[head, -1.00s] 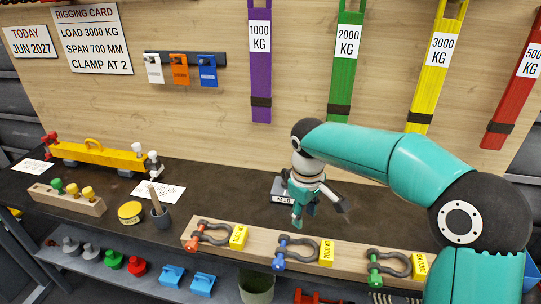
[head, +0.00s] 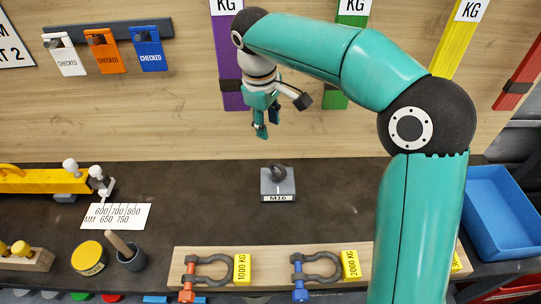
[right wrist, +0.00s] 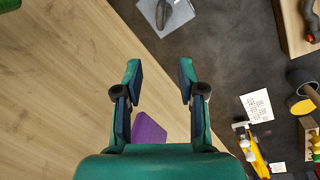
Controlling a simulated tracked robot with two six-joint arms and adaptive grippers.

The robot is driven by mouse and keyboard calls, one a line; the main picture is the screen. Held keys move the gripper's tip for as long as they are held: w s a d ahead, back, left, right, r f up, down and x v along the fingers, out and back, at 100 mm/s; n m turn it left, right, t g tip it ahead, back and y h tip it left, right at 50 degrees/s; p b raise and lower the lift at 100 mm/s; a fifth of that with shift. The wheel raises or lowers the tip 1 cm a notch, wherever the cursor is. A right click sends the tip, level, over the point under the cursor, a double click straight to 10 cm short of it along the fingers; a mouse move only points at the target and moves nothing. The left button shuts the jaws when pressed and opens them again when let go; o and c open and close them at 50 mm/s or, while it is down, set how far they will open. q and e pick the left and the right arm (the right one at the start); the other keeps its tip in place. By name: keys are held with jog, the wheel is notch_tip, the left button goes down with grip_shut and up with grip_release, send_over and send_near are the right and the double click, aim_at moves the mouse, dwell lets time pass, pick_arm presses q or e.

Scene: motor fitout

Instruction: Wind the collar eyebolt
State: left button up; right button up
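The collar eyebolt (head: 278,172) is a dark ring standing on a grey block (head: 265,188) labelled M16, on the dark bench top. How far its collar sits from the block is too small to tell. In the right wrist view, the eyebolt (right wrist: 166,12) and part of its block (right wrist: 150,9) show at the top edge. My right gripper (head: 268,130) is raised above and behind the block, in front of the wooden board, apart from the eyebolt. In the right wrist view its fingers (right wrist: 160,72) are spread and empty. My left gripper is out of view.
A wooden rack (head: 212,283) with shackles and yellow weight tags lies along the front. A yellow beam (head: 40,182), a yellow tin (head: 89,257) and a dark pot (head: 131,262) stand left. A blue tray (head: 501,210) is at right. The bench around the block is clear.

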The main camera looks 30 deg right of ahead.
jog(key=f, duration=0.5)
jog(key=d+f, duration=0.1)
jog(key=f, duration=0.4)
jog(key=w+d+f+p, duration=0.1)
jog(key=f, duration=0.4)
jog(key=shift+d+f, duration=0.1)
jog(key=shift+d, duration=0.15)
